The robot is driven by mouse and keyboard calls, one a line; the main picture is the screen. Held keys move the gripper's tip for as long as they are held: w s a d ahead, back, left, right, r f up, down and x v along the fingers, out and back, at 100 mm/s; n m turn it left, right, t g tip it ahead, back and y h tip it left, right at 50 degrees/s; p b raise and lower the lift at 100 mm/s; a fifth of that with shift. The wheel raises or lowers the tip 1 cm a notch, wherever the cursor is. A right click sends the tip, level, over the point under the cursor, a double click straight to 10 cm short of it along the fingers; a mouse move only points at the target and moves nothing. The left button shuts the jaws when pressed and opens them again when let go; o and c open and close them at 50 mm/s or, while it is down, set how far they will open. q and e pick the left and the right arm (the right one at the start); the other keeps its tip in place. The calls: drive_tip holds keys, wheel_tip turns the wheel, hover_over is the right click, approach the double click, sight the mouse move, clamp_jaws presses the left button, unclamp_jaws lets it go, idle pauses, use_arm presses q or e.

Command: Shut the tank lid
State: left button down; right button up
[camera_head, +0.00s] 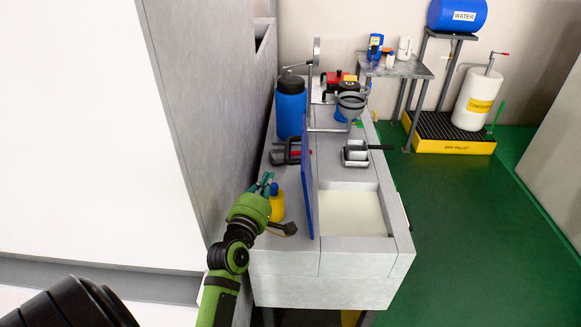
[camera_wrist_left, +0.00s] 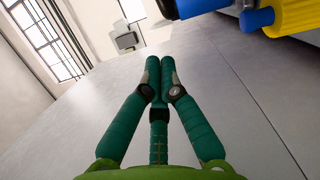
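The tank lid (camera_head: 308,185) is a thin blue panel standing upright, open, along the left edge of the tank opening. The tank (camera_head: 393,235) is a grey block, and pale liquid shows in its rectangular opening. My left gripper (camera_head: 266,181) is left of the lid, apart from it, beside a yellow bottle. In the left wrist view, its green fingers (camera_wrist_left: 160,68) are together with nothing between them. The right gripper is not in view.
The yellow bottle (camera_head: 276,205) with a blue cap stands between my left gripper and the lid; it also shows in the wrist view (camera_wrist_left: 295,14). A blue container (camera_head: 291,112) stands behind. A metal tray (camera_head: 355,153) sits beyond the opening. A grey wall (camera_head: 215,80) is close on the left.

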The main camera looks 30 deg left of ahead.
use_arm(q)
drive_tip(key=w+d+b, duration=0.1)
drive_tip(key=w, duration=0.6)
drive_tip(key=shift+w+d+r, duration=0.25)
drive_tip(key=shift+d+r, duration=0.05)
drive_tip(key=shift+d, duration=0.1)
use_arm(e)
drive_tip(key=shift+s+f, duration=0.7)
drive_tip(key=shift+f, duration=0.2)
use_arm(q)
drive_tip(key=shift+r, duration=0.1)
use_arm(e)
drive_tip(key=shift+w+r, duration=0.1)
